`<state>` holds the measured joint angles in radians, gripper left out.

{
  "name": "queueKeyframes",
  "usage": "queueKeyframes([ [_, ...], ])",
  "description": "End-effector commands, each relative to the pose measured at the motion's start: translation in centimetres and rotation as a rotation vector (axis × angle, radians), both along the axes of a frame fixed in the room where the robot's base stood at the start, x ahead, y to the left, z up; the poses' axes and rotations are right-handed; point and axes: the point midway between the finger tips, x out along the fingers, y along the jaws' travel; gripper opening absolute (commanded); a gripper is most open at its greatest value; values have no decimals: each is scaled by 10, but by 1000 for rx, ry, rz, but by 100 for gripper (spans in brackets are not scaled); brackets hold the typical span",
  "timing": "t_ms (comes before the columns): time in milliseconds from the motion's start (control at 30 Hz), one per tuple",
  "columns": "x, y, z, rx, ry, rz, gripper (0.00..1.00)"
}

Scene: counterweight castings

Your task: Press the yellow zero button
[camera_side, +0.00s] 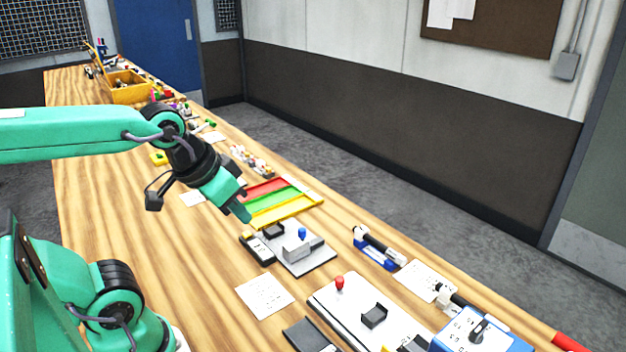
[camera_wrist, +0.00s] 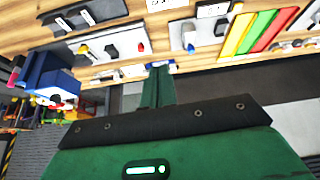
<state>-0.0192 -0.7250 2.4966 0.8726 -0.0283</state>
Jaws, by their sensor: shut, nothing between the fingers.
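My gripper (camera_side: 240,208) hangs in the air over the bench, fingers pointing down, close to the colour-striped tray and the board with the blue knob. Its fingers (camera_wrist: 158,88) are together and empty in the wrist view. A small dark box with a pale face (camera_side: 257,248) sits at the left edge of that board, below and to the right of my gripper. My gripper touches nothing that I can see.
The tray (camera_side: 283,200) has red, green and yellow stripes. The grey board (camera_side: 315,262) carries a block and blue knob (camera_side: 302,233). A white plate (camera_side: 345,312) has a red knob (camera_side: 339,283). A blue box (camera_side: 470,335) stands front right. Bare wood lies left.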

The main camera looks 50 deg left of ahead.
Motion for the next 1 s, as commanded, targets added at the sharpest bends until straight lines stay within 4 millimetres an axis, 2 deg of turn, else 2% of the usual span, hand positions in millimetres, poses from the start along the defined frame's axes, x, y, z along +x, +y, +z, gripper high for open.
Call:
queueKeyframes([
  [167,16,12,-6,-32,-9,106,0],
  [367,41,36,-17,-88,-33,289,0],
  [700,80,90,-43,-196,-97,626,0],
  [1000,101,146,-73,-293,-169,919,0],
])
